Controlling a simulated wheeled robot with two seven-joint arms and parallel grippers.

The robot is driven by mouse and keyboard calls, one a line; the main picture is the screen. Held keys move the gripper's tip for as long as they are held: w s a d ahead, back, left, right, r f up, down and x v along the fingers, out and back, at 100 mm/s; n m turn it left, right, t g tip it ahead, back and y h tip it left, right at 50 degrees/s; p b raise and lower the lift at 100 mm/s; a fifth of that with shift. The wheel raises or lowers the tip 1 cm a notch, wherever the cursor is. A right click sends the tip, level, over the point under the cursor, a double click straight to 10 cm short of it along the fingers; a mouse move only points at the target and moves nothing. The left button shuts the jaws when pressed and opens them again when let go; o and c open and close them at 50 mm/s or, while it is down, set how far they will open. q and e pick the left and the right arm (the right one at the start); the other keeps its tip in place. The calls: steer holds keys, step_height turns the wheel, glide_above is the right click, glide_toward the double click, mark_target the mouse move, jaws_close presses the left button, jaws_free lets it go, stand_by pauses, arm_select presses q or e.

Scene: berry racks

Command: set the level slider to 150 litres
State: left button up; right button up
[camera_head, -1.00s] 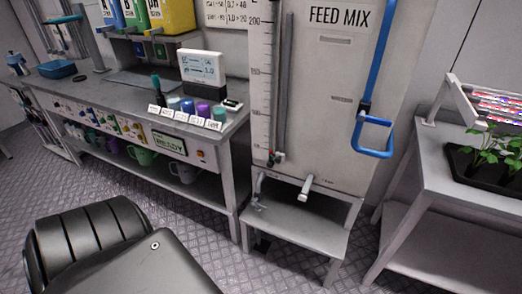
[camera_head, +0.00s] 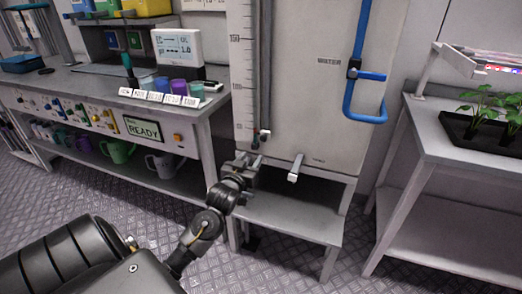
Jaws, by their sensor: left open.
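The grey feed mix tank (camera_head: 300,90) stands at the centre with a vertical litre scale (camera_head: 242,75) on its left edge. The 150 mark is near the top of the picture. The level slider (camera_head: 264,135), a small dark piece with red and white parts, sits low on the rail beside the scale, well below the 150 mark. My left gripper (camera_head: 247,163) is open and empty, just below and left of the slider, apart from it as far as I can tell. It is small and partly blends with the tank's foot. My right gripper is not in view.
A tap (camera_head: 296,168) sticks out at the tank's lower front, above a low metal stand (camera_head: 290,218). A blue pipe (camera_head: 362,70) runs down the tank's right side. A workbench (camera_head: 190,105) with cups stands left, a plant table (camera_head: 440,135) right.

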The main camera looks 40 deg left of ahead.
mark_target(263, 139)
arm_select(q)
steer(key=x, duration=0.6)
steer(key=r+b+x, duration=0.1)
steer(key=x, duration=0.3)
steer(key=shift+w, duration=0.1)
steer(key=shift+w+a, duration=0.15)
steer(key=shift+w, duration=0.1)
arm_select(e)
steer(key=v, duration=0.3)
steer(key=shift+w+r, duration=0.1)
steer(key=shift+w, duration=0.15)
arm_select(q)
jaws_close()
